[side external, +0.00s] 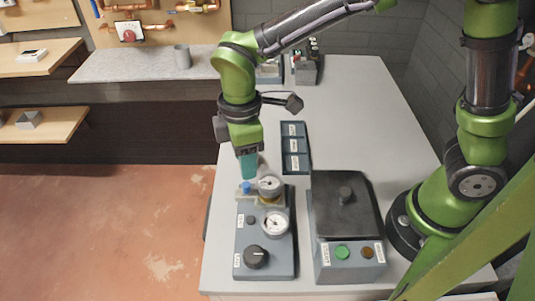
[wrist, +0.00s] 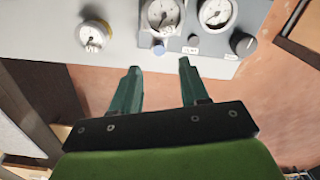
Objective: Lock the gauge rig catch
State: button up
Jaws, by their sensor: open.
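The gauge rig (side external: 252,233) is a grey box on the near left of the table, with two white dial gauges (side external: 275,222) and a black knob (side external: 256,257). The catch's exact position cannot be told.
A black-topped scale-like unit (side external: 345,205) with green and brown buttons stands right of the rig. A dark tray (side external: 294,146) with labelled compartments lies behind. Another small gauge (wrist: 95,35) stands beside the rig in the wrist view. The table's middle right is clear.

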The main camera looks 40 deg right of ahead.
notch_tip(320, 180, up, 10)
dwell(0.3)
jog(key=s+d+m+t+y, duration=0.1)
jog(key=s+d+m+t, duration=0.2)
jog(key=d+m, duration=0.5)
jog(key=s+d+r+m+t+y, duration=0.1)
jog(key=s+d+m+t, duration=0.3)
jog(key=d+m, duration=0.4)
jog(key=s+d, duration=0.1)
jog(key=d, duration=0.1)
jog(key=shift+s+d+r+m, duration=0.25)
jog(key=shift+s+d+m, duration=0.05)
jog(key=shift+s+m, duration=0.1)
